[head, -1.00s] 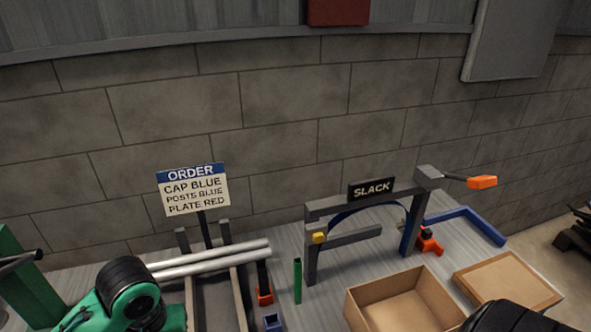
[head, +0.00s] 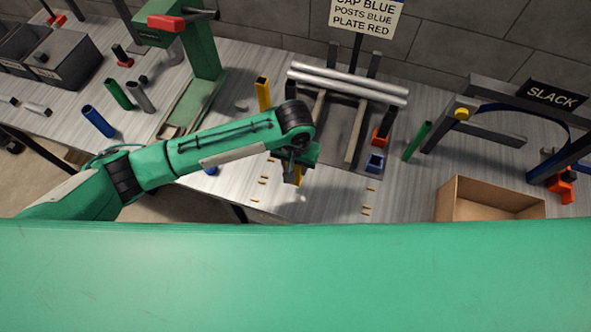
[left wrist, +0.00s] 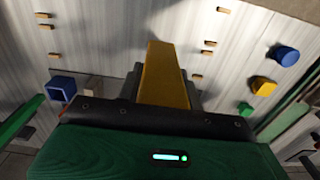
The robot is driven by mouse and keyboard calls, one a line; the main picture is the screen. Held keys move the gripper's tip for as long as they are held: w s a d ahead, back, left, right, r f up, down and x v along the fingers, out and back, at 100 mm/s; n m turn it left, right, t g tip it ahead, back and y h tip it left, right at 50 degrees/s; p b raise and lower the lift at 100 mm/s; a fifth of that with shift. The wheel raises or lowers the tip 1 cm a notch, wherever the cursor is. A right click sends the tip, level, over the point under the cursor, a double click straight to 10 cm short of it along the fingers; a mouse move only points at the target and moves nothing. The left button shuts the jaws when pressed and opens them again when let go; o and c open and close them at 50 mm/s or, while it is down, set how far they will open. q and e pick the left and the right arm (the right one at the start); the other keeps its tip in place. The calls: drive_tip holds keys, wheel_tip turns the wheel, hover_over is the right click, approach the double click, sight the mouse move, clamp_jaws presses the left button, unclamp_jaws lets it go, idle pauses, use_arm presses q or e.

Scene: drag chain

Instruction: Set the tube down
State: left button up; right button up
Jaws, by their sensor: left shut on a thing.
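My left gripper (head: 297,166) is shut on a yellow tube. A short yellow part of the held tube (head: 298,178) shows at the jaws in the head view. In the left wrist view, the held tube (left wrist: 165,75) sticks out from between the dark jaws, over the pale table. I cannot tell whether its far end touches the table. A yellow tube-like piece (head: 263,93) shows behind my left arm, its lower part hidden. My right gripper is out of view.
A rack with two silver rods (head: 348,82) stands behind the gripper. A blue socket (head: 375,163), a green tube (head: 416,141) and a cardboard box (head: 490,200) are to the right. Several small wooden pieces (head: 367,209) lie near the front edge.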

use_arm(q)
wheel_tip(320, 180, down, 5)
drive_tip(key=shift+r+p, duration=0.1)
drive_tip(key=shift+p, duration=0.35)
drive_tip(key=shift+f, duration=0.4)
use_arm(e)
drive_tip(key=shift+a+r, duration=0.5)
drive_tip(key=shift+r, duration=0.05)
use_arm(q)
drive_tip(key=shift+f, duration=0.15)
drive_tip(key=o, duration=1.1)
drive_tip(key=shift+c, duration=0.2)
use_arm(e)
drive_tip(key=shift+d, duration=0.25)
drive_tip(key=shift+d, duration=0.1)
